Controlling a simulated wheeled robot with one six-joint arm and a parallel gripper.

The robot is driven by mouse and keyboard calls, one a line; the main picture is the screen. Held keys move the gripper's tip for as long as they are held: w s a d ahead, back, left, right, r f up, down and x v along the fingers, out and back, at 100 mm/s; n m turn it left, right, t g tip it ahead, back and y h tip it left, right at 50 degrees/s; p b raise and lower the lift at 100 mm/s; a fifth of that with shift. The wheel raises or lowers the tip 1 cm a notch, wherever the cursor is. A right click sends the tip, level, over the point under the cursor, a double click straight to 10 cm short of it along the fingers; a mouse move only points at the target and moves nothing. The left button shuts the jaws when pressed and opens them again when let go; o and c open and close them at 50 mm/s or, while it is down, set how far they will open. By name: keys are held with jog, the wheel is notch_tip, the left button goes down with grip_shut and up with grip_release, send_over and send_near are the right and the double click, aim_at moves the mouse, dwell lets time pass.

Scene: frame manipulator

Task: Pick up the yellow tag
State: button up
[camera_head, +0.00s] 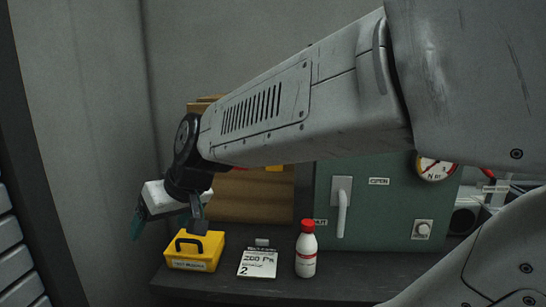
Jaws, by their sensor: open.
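I cannot make out a clear yellow tag. A yellow box-like thing (207,256) with a dark handle on top and a pale label on its front stands at the left of the dark bench. A small orange-yellow patch (274,168) shows just under my forearm, partly hidden by it. My gripper (168,224) is open, at the left end of my arm, above and a little left of the yellow box. Its right finger overlaps the top of the box in this view; I cannot tell if they touch. I see nothing held.
A white card (257,264) with dark print lies right of the yellow box, and a white bottle (306,254) with a red cap stands beyond it. A green cabinet (385,205) with a lever handle and a gauge is behind. The dark bench (345,290) has free room in front.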

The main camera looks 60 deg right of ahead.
jog(key=w+d+r+m+t+h, duration=0.1)
jog(key=w+d+r+m+h, duration=0.15)
jog(key=d, duration=0.55)
jog(key=w+d+r+m+t+h, duration=0.1)
jog(key=w+d+m+h, duration=0.15)
jog(key=d, duration=0.55)
jog(key=w+d+r+m+t+h, duration=0.1)
jog(key=d+h, duration=0.2)
jog(key=d, duration=0.5)
jog(key=s+d+f+m+g+h, duration=0.1)
jog(key=d+m+g+h, duration=0.1)
jog(key=d, duration=0.8)
jog(key=s+d+f+m+g+h, duration=0.1)
jog(key=s+d+m+g+h, duration=0.1)
jog(key=d, duration=0.7)
jog(key=shift+d+f+m+h, duration=0.35)
jog(key=shift+d+m+h, duration=0.05)
jog(key=shift+h, duration=0.2)
jog(key=shift+s, duration=0.1)
jog(key=shift+c, duration=0.3)
jog(key=c, duration=1)
